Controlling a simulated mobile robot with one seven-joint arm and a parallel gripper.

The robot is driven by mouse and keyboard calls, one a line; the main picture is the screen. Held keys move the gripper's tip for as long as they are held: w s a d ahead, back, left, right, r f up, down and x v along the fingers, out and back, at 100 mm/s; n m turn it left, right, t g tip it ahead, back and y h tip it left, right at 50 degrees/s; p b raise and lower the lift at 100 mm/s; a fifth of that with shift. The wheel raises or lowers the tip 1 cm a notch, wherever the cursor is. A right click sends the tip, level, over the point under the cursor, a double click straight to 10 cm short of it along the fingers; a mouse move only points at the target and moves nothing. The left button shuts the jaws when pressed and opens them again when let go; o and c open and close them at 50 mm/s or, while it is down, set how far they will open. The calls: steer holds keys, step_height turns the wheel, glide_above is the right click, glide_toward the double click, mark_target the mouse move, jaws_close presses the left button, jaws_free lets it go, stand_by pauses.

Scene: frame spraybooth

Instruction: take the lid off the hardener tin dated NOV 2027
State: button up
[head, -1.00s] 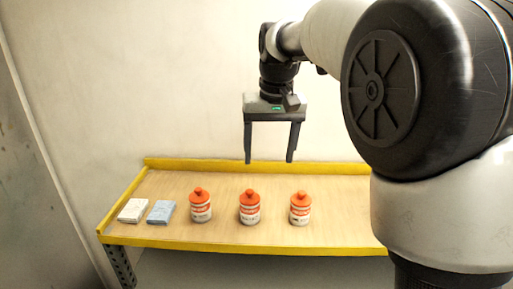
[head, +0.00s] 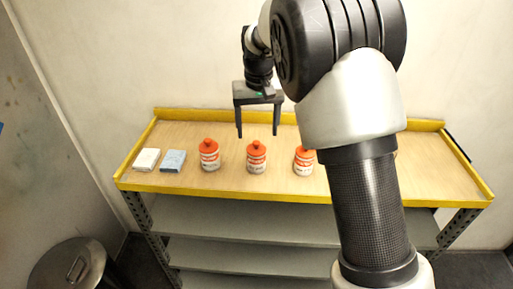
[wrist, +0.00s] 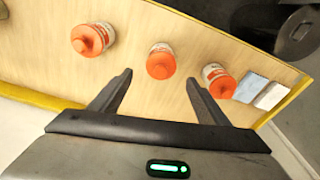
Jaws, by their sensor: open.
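Three white tins with orange knobbed lids stand upright in a row on the bench: a left tin (head: 209,157), a middle tin (head: 256,158) and a right tin (head: 304,161), partly covered by my arm. All three lids are on. The printed dates are too small to read. The wrist view shows the row reversed: the right tin (wrist: 93,39), the middle tin (wrist: 161,62) and the left tin (wrist: 218,80). My gripper (head: 258,135) is open and empty, above the bench. In the wrist view the middle tin appears between its fingers (wrist: 159,78), apart from them.
A white block (head: 147,159) and a blue block (head: 173,160) lie at the bench's left end. The wooden bench has a raised yellow edge (head: 220,195) and grey shelves (head: 250,222) below. A lidded bin (head: 68,272) stands on the floor at lower left.

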mark_target(257, 142)
steer(key=shift+w+a+f+p, duration=0.1)
steer(key=shift+w+f+p, duration=0.05)
steer(key=shift+f, duration=1.2)
steer(key=shift+w+f+p, duration=0.1)
steer(key=shift+f+p, duration=0.05)
steer(key=shift+f, duration=1.15)
steer(key=c, duration=1.1)
